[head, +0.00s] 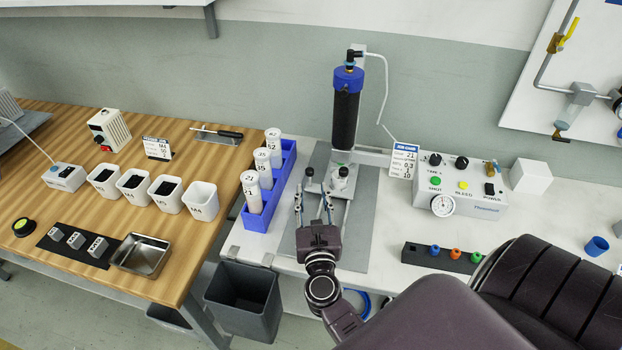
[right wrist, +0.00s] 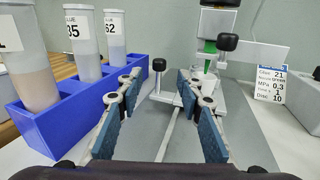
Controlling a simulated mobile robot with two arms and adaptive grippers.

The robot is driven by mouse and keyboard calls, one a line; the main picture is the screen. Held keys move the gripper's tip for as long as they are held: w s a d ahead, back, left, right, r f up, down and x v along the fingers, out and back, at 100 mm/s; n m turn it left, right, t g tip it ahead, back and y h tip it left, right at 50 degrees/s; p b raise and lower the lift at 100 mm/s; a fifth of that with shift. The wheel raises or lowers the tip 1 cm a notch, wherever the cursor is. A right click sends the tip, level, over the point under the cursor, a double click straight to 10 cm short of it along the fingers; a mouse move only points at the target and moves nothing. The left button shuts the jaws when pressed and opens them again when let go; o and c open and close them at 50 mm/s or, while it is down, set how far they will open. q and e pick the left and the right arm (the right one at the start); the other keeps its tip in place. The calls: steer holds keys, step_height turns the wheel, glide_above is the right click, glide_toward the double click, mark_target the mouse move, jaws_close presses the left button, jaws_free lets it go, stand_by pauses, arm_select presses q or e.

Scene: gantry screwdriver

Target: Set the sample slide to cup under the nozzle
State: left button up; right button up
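The dispenser, a black barrel with a blue cap (head: 347,100), stands over a grey base. Its green nozzle (right wrist: 210,47) points down above a small clear cup (right wrist: 204,84) in the right wrist view; exact alignment is hard to tell. The slide on the base has a black knob (right wrist: 158,66) at its left; this knob also shows in the head view (head: 309,172). My right gripper (head: 313,196) is open, with its fingers spread apart (right wrist: 160,88) and nothing between them. It is in front of the slide, apart from the knob. My left gripper is not in view.
A blue rack (head: 262,212) with white labelled cartridges stands just left of my right gripper. The control box (head: 460,190) and a black holder with coloured tips (head: 440,259) are to the right. The wooden bench at left holds several white cups and a metal tray (head: 143,255).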

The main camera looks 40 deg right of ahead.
steer(key=shift+v, duration=1.8)
